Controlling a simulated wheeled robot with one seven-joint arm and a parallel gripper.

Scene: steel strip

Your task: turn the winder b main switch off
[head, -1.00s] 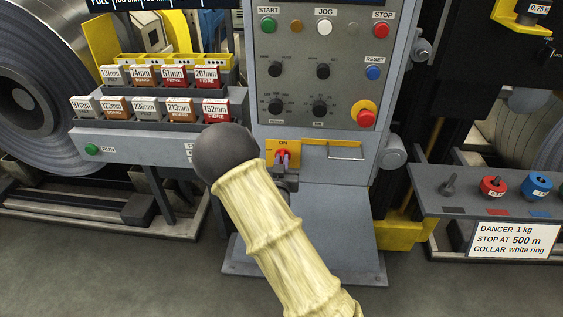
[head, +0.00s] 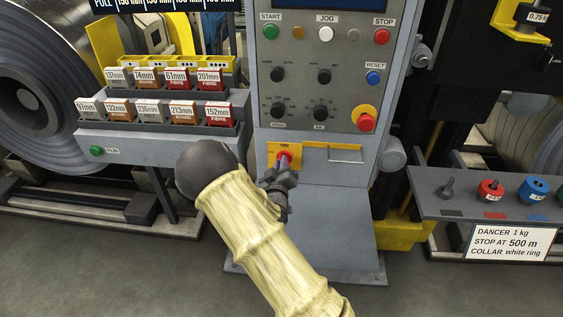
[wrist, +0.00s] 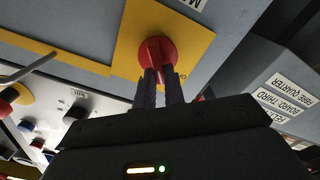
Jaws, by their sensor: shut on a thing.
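The main switch is a round red knob (head: 284,157) on a yellow plate (head: 313,145) at the lower left of the grey console front. The plate reads ON above the knob. The red knob also shows in the wrist view (wrist: 158,53), with a raised grip across it. My gripper (head: 284,166) is shut on the knob's grip. In the wrist view my gripper's two dark fingers (wrist: 160,76) stand close together on either side of it. The fingers hide part of the knob and the plate's lower lettering.
Above are the console's buttons, dark rotary knobs and a red emergency stop (head: 366,121). A metal handle (head: 346,153) sits right of the switch. A rack of size blocks (head: 170,110) stands left. A shelf with coloured weights (head: 490,189) is at right.

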